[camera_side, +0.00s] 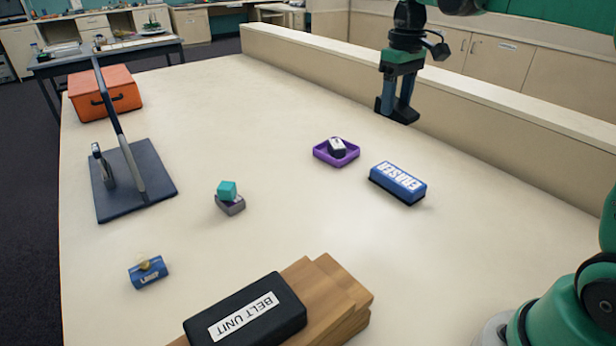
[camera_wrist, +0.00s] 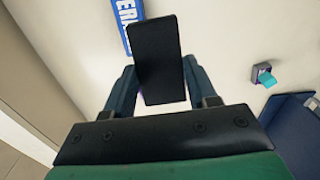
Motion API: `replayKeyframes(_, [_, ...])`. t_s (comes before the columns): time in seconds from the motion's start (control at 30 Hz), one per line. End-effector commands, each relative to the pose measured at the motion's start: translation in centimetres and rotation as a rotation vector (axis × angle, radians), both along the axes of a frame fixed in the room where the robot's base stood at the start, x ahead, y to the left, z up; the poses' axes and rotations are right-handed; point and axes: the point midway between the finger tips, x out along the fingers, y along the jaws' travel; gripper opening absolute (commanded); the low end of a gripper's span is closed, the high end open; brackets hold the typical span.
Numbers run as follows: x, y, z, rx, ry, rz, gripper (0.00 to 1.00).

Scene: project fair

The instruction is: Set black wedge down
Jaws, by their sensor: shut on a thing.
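The black wedge (camera_wrist: 157,55) shows in the wrist view as a long dark slab between the two fingers. My gripper (camera_wrist: 160,82) is shut on it, one finger on each side. In the side view my gripper (camera_side: 398,108) hangs at the upper right, fingers down, above the far part of the table, behind the blue eraser and purple tray. The wedge is hard to tell from the dark fingers there. It appears held clear of the table.
A belt unit (camera_side: 250,310) rests on wooden boards (camera_side: 340,290). A low wall (camera_side: 480,105) borders the table.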

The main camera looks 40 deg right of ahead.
Motion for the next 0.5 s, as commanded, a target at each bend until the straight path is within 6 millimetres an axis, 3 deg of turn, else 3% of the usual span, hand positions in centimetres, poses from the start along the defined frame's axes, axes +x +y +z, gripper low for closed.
replayKeyframes(0.03, [-0.2, 2.8, -0.3, 0.0, 0.0, 0.003, 0.0])
replayKeyframes(0.1, [-0.7, 5.7, -0.7, 0.0, 0.0, -0.013, 0.0])
replayKeyframes(0.2, [-1.6, 8.6, -1.3, 0.0, 0.0, -0.032, 0.0])
replayKeyframes(0.33, [-2.4, 10.6, -1.7, 0.0, 0.0, -0.05, 0.0])
replayKeyframes(0.5, [-2.6, 11.1, -1.8, 0.0, 0.0, -0.058, 0.0])
